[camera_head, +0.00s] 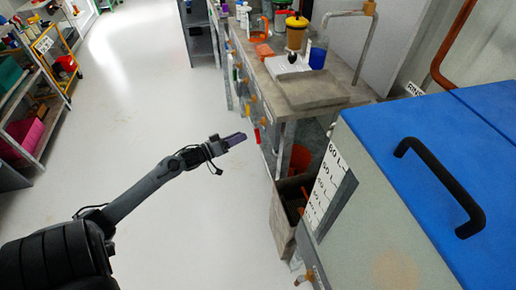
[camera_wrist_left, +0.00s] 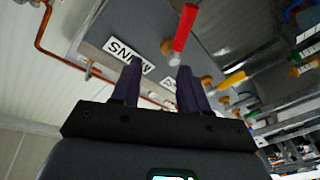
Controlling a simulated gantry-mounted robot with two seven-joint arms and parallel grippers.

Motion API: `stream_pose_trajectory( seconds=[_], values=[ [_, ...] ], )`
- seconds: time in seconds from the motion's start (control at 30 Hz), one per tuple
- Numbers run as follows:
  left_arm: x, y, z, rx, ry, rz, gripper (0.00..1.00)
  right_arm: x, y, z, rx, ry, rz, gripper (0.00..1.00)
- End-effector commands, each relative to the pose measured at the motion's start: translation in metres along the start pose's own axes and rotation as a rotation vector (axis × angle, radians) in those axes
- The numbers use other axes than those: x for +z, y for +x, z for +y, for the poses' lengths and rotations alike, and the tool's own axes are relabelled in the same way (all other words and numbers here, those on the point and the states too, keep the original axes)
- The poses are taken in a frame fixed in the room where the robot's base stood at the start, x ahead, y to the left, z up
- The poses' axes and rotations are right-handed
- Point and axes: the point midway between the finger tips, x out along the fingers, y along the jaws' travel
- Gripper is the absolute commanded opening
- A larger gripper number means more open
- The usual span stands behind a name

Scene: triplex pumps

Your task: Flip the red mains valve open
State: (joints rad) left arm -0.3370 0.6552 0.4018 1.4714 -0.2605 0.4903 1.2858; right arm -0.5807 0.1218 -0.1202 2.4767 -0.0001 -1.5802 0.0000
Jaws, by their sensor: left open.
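The red valve handle (camera_wrist_left: 184,27) sticks out from a grey panel in the left wrist view, beyond and above my right-hand finger. A white label reading MAINS (camera_wrist_left: 130,55) shows upside down on the panel to its left. In the head view the small red handle (camera_head: 257,136) shows at the front of the workbench. My left gripper (camera_head: 240,138) points at it from the left, with its purple fingers close to it. In the left wrist view the two fingers of the gripper (camera_wrist_left: 159,70) are spread apart with nothing between them. My right gripper is not in view.
Yellow handles (camera_wrist_left: 232,80) stand along the panel to the right of the red one. The bench (camera_head: 310,88) carries a yellow-lidded container (camera_head: 296,32) and a blue container (camera_head: 318,55). A blue-lidded tank (camera_head: 420,130) stands at right. The floor (camera_head: 130,100) at left is clear.

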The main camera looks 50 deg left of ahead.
Motion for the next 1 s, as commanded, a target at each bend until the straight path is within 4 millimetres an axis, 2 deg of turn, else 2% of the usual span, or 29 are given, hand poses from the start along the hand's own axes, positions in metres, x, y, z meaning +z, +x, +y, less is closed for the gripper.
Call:
stream_pose_trajectory(
  seconds=[0.03,0.13,0.27,0.47,0.8,1.0],
  values=[
    [0.015,-0.007,-0.012,-0.009,0.012,-0.028,0.44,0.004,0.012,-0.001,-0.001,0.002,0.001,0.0],
    [0.025,-0.015,-0.02,-0.022,0.019,-0.052,0.44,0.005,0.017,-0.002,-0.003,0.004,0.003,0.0],
    [0.031,-0.014,-0.025,-0.029,0.018,-0.061,0.44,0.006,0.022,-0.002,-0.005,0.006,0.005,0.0],
    [0.034,0.011,-0.027,-0.029,0.019,-0.059,0.44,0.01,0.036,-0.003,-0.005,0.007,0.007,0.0],
    [0.036,0.065,-0.028,-0.029,0.019,-0.058,0.44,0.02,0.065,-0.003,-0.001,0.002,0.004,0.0],
    [0.036,0.082,-0.028,-0.031,0.017,-0.059,0.44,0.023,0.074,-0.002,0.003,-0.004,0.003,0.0]
  ],
)
